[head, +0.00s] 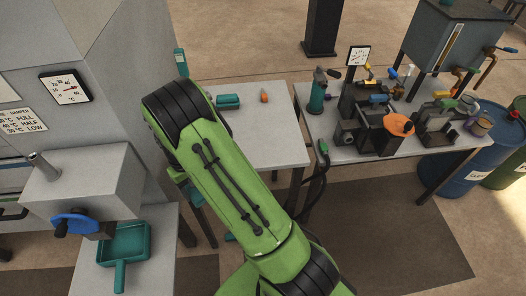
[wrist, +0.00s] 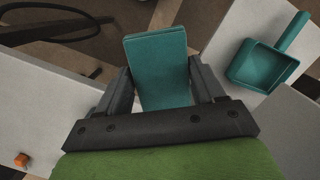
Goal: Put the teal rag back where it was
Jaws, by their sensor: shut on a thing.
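The teal rag (wrist: 156,60) is a flat folded slab in the wrist view. My gripper (wrist: 160,80) is shut on it, with one dark finger at each side. The rag sticks out beyond the fingertips. Below it in the wrist view is the gap between two pale surfaces, and it appears clear of both. In the head view my green arm hides most of the gripper and the rag.
A teal dustpan (head: 123,243) lies on the left stand, below a blue-handled valve (head: 74,222). The white table (head: 262,142) bears a teal block (head: 228,101) and a small orange item (head: 264,97). A second table holds a crowded press and tools (head: 380,130). Drums (head: 462,165) stand right.

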